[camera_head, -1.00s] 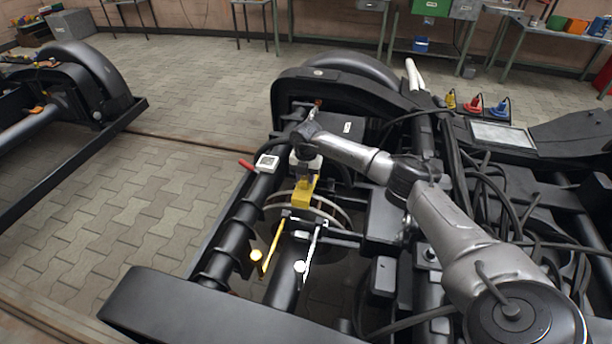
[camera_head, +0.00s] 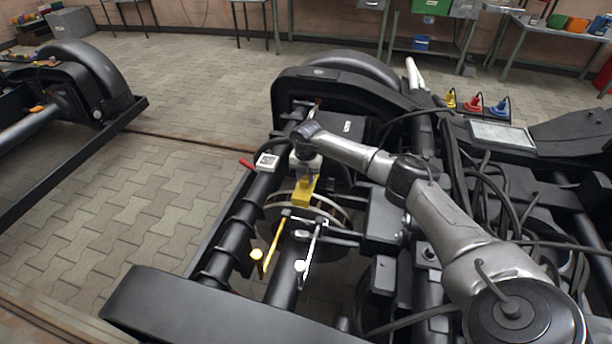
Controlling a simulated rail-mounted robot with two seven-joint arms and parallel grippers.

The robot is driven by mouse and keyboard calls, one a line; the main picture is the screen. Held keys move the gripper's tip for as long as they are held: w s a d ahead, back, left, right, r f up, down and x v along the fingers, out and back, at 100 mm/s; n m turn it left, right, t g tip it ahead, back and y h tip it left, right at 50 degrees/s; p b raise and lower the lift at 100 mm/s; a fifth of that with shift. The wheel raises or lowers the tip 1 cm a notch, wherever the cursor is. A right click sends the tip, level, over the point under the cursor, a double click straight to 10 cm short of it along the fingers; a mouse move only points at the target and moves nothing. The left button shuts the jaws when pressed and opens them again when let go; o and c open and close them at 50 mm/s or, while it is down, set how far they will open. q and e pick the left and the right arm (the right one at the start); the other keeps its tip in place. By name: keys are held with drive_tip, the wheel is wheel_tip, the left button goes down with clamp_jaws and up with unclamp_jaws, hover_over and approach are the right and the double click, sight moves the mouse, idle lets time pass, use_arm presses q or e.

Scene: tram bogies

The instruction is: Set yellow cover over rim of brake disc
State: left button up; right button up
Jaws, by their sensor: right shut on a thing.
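The yellow cover (camera_head: 304,194) is a small block held under my right gripper (camera_head: 306,178), which comes down from above at the end of my right arm. The gripper is shut on it. The cover is at the upper rim of the brake disc (camera_head: 335,208), a round pale-edged disc upright on the axle of the bogie. From this angle I cannot tell whether the cover straddles the rim or sits just above it. The gripper's fingers are small and partly hidden by the wrist. My left gripper is not in view.
A yellow lever (camera_head: 268,247) and a white lever (camera_head: 309,247) hang in front of the disc. A dark tube (camera_head: 238,228) runs at left, with a white gauge (camera_head: 267,161) and red handle. Cables and black frame parts crowd the right.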

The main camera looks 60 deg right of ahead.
drive_tip(key=shift+f, duration=0.4)
drive_tip(key=shift+f+b, duration=0.45)
drive_tip(key=shift+f, duration=0.35)
drive_tip(key=shift+f+b, duration=0.35)
drive_tip(key=shift+f, duration=0.45)
drive_tip(key=shift+f+b, duration=0.35)
drive_tip(key=shift+f, duration=0.45)
drive_tip(key=shift+f+b, duration=0.35)
drive_tip(key=shift+f, duration=0.45)
drive_tip(key=o, duration=1.1)
drive_tip(key=shift+c, duration=0.2)
